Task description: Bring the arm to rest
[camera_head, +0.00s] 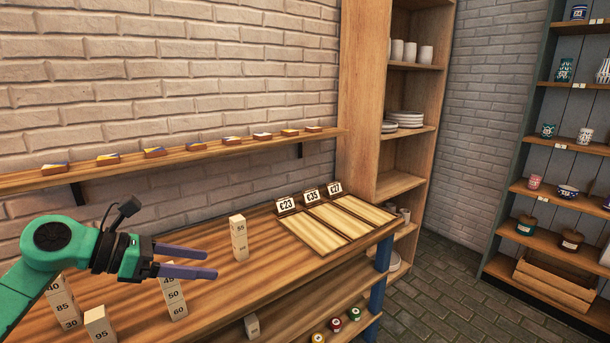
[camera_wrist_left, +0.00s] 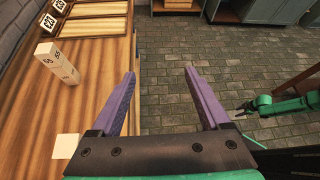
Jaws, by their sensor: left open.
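My left arm comes in from the left in the head view, and its left gripper (camera_head: 200,262) hangs over the wooden table, pointing right. Its two purple fingers are apart with nothing between them. The left wrist view shows the same open fingers (camera_wrist_left: 160,100) with only the paved floor beyond. My right arm's green gripper (camera_wrist_left: 250,106) shows small at the right of the left wrist view; its jaw state is too small to tell.
Stacks of numbered blocks (camera_head: 239,238) stand on the table (camera_head: 215,295) around my left gripper. Slatted trays (camera_head: 335,222) with price signs lie at its right end. A wall shelf (camera_head: 190,154) holds small painted pieces. Shelving (camera_head: 400,185) stands behind; the floor (camera_head: 440,290) is clear.

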